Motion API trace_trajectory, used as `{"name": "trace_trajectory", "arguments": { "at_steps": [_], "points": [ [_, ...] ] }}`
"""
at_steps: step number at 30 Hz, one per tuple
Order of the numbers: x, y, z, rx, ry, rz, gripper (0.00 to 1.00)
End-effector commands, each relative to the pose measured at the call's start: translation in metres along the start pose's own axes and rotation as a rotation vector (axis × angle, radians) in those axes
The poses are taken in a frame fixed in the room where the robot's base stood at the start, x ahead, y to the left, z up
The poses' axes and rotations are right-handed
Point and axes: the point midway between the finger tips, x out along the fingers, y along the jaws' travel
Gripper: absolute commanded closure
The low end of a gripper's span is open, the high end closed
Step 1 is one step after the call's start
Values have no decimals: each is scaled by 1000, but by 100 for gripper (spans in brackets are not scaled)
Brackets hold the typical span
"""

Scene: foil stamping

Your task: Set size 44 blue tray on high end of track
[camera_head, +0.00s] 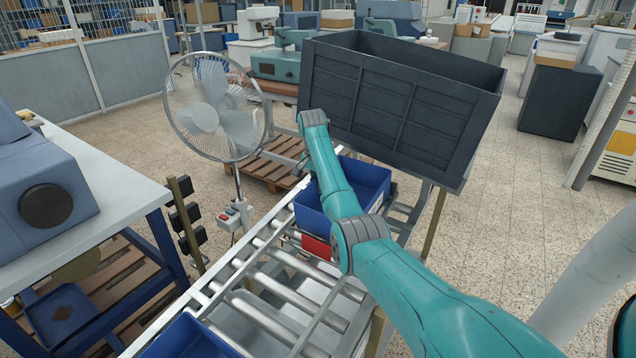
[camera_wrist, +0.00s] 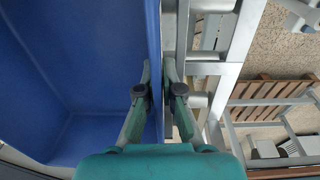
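A blue tray (camera_head: 312,218) is at the far end of the roller track (camera_head: 262,262), with my arm crossing over it. In the wrist view the tray (camera_wrist: 75,75) fills the left side, and its wall runs between the two fingers. My gripper (camera_wrist: 158,75) is shut on that wall, one finger inside the tray and one outside. In the head view the fingers are hidden behind the arm. I cannot tell whether the tray rests fully on the rollers. No size marking is readable. A second blue tray (camera_head: 188,340) shows at the near end of the track.
A large dark crate (camera_head: 400,110) stands just beyond the track's far end. A standing fan (camera_head: 215,115) is left of the track. A white-topped bench (camera_head: 110,205) with a blue machine is at the left. A red plate (camera_head: 317,247) sits just below the far tray.

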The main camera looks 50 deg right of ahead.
Motion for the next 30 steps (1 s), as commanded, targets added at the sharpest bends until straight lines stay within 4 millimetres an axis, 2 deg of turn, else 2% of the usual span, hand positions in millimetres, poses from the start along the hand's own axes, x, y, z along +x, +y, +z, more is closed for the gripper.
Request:
{"name": "trace_trajectory", "arguments": {
  "at_steps": [8, 9, 12, 22, 30],
  "points": [
    [0, 0, 0, 0, 1, -1, 100],
    [0, 0, 0, 0, 1, -1, 85],
    [0, 0, 0, 0, 1, -1, 65],
    [-2, 0, 0, 0, 0, 0, 65],
    [-29, 0, -3, 0, 1, -1, 65]
  ]
}}
